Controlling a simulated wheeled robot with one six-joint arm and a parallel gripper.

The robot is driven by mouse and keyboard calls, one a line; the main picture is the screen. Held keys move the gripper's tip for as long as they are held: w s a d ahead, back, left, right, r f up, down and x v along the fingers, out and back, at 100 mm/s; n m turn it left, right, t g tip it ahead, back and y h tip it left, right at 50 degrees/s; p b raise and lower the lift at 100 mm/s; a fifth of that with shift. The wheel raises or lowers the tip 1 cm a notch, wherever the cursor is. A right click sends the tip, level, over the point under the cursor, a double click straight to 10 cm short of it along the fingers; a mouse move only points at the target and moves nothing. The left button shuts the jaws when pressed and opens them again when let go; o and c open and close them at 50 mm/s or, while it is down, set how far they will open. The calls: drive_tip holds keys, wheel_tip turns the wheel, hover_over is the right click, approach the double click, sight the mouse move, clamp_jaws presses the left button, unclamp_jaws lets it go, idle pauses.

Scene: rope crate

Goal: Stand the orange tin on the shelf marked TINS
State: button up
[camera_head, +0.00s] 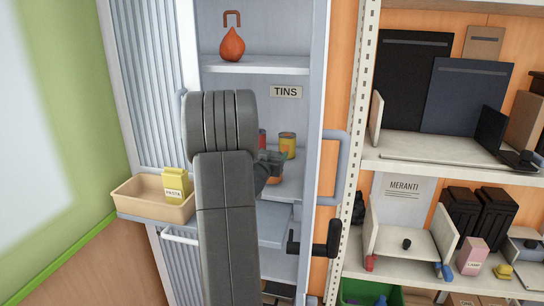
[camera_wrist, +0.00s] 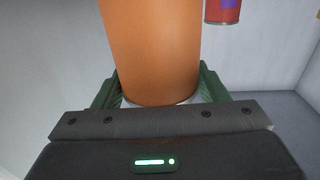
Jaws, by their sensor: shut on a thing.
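My gripper (camera_wrist: 158,97) is shut on the orange tin (camera_wrist: 150,45), which fills the upper middle of the wrist view and is held between the green fingers. In the head view a small part of the orange tin (camera_head: 274,179) shows beside my arm, in front of the shelf (camera_head: 290,187) under the TINS label (camera_head: 286,91). My arm hides much of the gripper and the shelf's left part. I cannot tell whether the tin touches the shelf.
A yellow-and-red tin (camera_head: 287,146) stands on the TINS shelf. A red tin (camera_head: 262,139) is left of it, partly hidden; a red tin (camera_wrist: 222,10) also shows in the wrist view. An orange pear-shaped thing (camera_head: 232,45) is above. A bin (camera_head: 150,197) holds a yellow pasta box (camera_head: 176,186).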

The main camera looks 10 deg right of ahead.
drive_tip(key=shift+f+b, duration=0.45)
idle(0.4)
drive_tip(key=o, duration=1.3)
drive_tip(key=shift+o, duration=0.2)
drive_tip(key=b+v, duration=0.2)
drive_tip(key=v, duration=1.2)
drive_tip(key=shift+b, duration=0.35)
drive_tip(key=shift+w, duration=0.1)
